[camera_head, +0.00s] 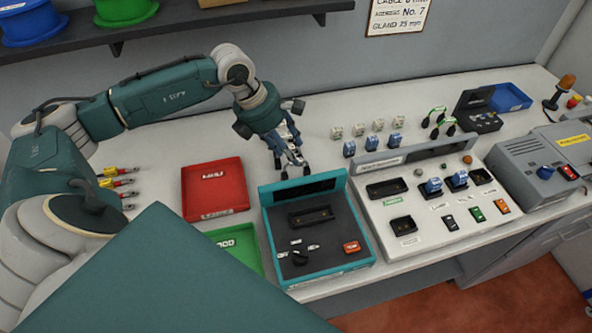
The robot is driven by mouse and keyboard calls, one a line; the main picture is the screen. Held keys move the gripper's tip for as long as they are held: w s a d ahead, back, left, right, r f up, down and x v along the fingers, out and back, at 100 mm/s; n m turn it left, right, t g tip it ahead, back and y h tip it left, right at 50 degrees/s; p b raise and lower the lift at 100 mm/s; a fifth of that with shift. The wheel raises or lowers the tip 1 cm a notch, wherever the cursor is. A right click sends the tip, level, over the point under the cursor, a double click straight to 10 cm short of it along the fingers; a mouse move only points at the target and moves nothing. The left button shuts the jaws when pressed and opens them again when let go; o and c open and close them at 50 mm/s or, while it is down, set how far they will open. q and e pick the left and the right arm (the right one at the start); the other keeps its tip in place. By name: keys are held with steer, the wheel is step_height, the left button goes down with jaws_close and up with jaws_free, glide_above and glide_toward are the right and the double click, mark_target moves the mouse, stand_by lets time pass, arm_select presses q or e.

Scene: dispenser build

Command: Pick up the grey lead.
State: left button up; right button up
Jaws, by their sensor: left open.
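I cannot make out a grey lead for sure; it may be hidden behind my left gripper. My left gripper (293,170) is open, pointing down over the bench just behind the teal-framed box (268,228). Nothing shows clearly between its fingers. My right gripper is not in view.
A red tray (185,190) and a green tray (256,262) lie left of the teal-framed box. A light control panel (430,215) stands right of it, with several small white blocks (378,125) behind. Red-yellow pieces (118,171) lie at left.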

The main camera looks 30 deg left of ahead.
arm_select(q)
steer(key=p+x, duration=0.2)
steer(key=x, duration=0.2)
steer(key=shift+s+d+f+p, duration=0.1)
steer(key=shift+s+d+p, duration=0.05)
steer(key=shift+p, duration=0.25)
steer(key=shift+d+f, duration=0.1)
steer(key=shift+f, duration=0.5)
steer(key=shift+w, duration=0.2)
jaws_close()
